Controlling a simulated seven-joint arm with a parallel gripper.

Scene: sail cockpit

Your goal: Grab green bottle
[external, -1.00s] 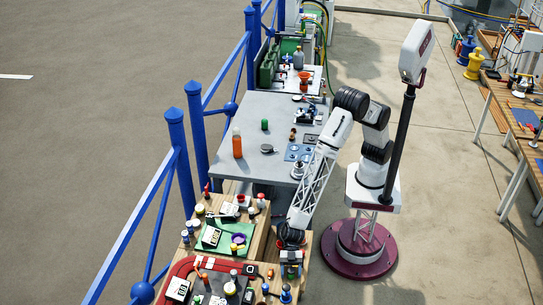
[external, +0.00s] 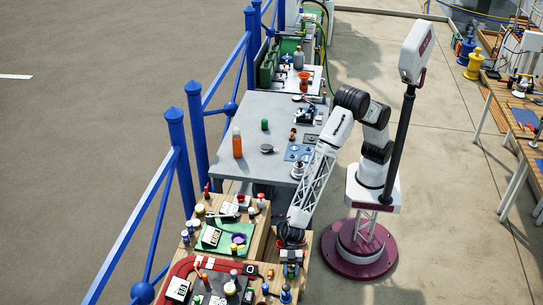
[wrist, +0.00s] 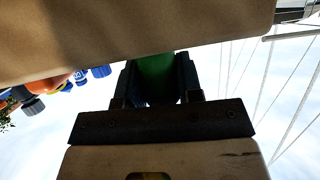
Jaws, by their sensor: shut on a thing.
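In the wrist view a green cylindrical thing, which looks like the green bottle (wrist: 156,72), sits between the two dark fingers of my gripper (wrist: 157,84). My gripper is shut on it. Only part of its green side shows; the tan surface across the top of the view hides the rest. In the external view my gripper (external: 291,268) is low over the near wooden bench, and the held thing is too small to make out clearly.
The grey table (external: 225,170) behind holds an orange bottle (external: 237,146) and a small green item (external: 264,125). Blue railing posts (external: 181,160) line the left.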

